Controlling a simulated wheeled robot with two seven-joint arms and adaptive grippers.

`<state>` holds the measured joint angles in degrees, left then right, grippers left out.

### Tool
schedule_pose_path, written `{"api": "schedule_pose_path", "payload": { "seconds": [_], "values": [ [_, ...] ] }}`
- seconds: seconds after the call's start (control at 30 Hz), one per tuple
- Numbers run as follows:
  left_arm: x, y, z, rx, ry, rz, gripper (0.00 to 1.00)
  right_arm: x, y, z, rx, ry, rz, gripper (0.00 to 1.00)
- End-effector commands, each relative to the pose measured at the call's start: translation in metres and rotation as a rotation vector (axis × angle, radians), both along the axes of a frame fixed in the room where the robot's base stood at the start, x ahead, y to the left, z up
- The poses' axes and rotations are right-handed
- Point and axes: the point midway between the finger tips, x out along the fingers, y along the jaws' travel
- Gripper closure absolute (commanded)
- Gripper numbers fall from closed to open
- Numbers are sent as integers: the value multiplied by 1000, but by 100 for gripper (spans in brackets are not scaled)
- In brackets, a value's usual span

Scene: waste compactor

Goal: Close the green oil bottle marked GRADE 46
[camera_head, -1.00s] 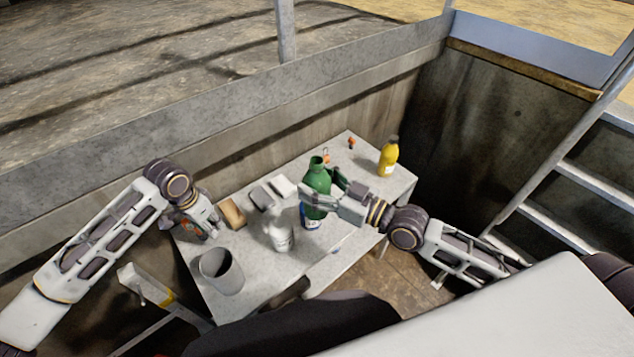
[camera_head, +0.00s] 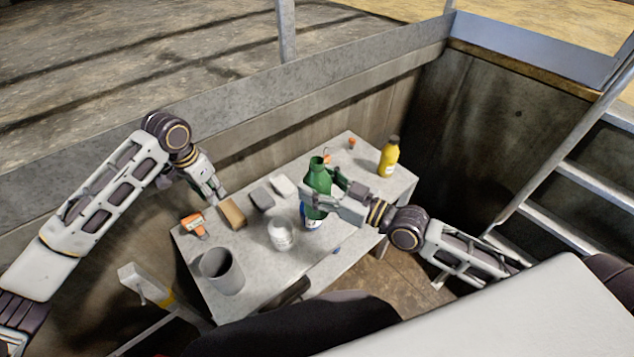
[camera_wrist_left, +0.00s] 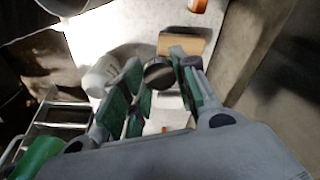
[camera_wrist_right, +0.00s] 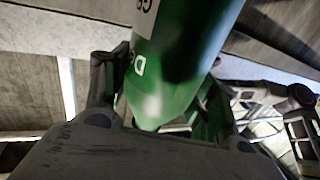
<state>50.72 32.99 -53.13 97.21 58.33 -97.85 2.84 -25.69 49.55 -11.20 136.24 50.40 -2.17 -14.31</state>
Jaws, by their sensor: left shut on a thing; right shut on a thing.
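The green oil bottle (camera_head: 318,175) stands upright at the back middle of the table, its neck open with no cap on it. My right gripper (camera_head: 322,197) is shut around its body. The right wrist view shows the green bottle (camera_wrist_right: 180,55) close up between the fingers, with part of a white label reading "GR". My left gripper (camera_head: 216,192) is at the table's left rear, well apart from the bottle. In the left wrist view it is shut on a dark round cap (camera_wrist_left: 158,74). The green bottle (camera_wrist_left: 38,158) also shows at that view's lower left.
The table (camera_head: 250,262) carries a white container (camera_head: 281,234), a grey bin (camera_head: 221,272), a brown block (camera_head: 233,213), a grey block (camera_head: 262,199), a white block (camera_head: 284,186) and an orange tool (camera_head: 193,225). A yellow bottle (camera_head: 389,158) stands at the right end. A wall runs behind.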

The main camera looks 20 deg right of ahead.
Motion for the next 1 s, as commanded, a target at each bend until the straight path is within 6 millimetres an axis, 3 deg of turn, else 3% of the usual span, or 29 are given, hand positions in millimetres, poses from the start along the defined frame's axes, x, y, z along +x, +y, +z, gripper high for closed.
{"api": "schedule_pose_path", "payload": {
  "seconds": [0.53,1.0],
  "values": [
    [29,-68,99,0,-3,-93,80,0,0,1,1,-2,0,84],
    [30,-139,184,1,-2,-202,80,0,0,1,1,-2,0,84]
  ]
}}
